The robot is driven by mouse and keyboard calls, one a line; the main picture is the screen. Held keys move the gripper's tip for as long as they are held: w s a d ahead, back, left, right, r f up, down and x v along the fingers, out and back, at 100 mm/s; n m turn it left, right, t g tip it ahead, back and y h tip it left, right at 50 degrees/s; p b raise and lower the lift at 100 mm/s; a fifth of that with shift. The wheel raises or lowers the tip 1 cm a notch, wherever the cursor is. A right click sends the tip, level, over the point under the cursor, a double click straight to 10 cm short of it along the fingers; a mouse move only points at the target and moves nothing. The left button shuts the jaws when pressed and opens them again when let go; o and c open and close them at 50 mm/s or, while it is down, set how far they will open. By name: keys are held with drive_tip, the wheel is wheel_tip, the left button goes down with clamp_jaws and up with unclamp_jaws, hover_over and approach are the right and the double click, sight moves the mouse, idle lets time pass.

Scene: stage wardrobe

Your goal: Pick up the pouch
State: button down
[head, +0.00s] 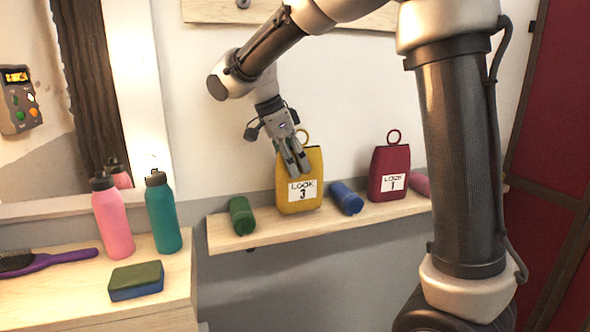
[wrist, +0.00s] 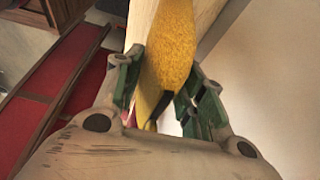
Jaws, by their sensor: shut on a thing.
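The yellow pouch (head: 300,191) has a white label reading "LOOK 3" and a ring at its top. It stands upright at the shelf in the head view. In the wrist view the yellow pouch (wrist: 172,45) lies between the two green-padded fingers. My gripper (head: 294,170) reaches down over the front upper part of the pouch and is shut on it. In the wrist view my gripper (wrist: 160,90) has a finger on each side of the pouch. Whether the pouch's bottom touches the shelf is hard to tell.
The wooden shelf (head: 230,243) also holds a green roll (head: 241,215), a blue roll (head: 346,198) and a red pouch (head: 389,172) labelled 1.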

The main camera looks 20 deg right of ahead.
wheel_tip(320, 180, up, 5)
drive_tip(key=s, duration=1.9)
drive_tip(key=shift+s, duration=0.3)
